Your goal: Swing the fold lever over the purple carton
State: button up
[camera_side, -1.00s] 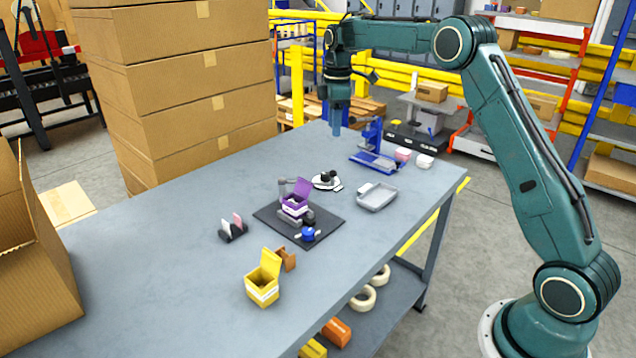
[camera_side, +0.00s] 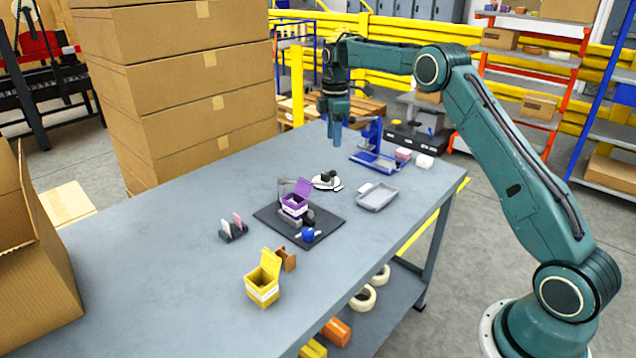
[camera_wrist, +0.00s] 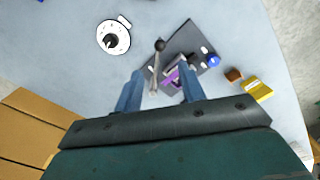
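The purple carton (camera_side: 294,206) stands on a dark mat (camera_side: 328,224), its purple flap (camera_side: 303,189) raised. A grey upright part stands at the carton's back left. In the wrist view, the fold lever (camera_wrist: 156,68) is a thin grey bar with a dark round knob, beside the partly hidden purple carton (camera_wrist: 172,77). My gripper (camera_side: 336,138) hangs above the table's far part, behind the carton and well clear of it. In the wrist view, my gripper (camera_wrist: 160,88) has its two blue fingers apart, with nothing held between them.
A white dial-like disc (camera_side: 326,181) and grey tray (camera_side: 377,197) lie near the mat. A blue fixture (camera_side: 375,158) stands at the back. A yellow carton (camera_side: 262,288) and small card holder (camera_side: 233,230) are in front.

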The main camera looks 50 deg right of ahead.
aim_at(333, 174)
jog(key=shift+f, duration=0.1)
jog(key=shift+f, duration=6.75)
jog(key=shift+c, duration=0.2)
grip_shut()
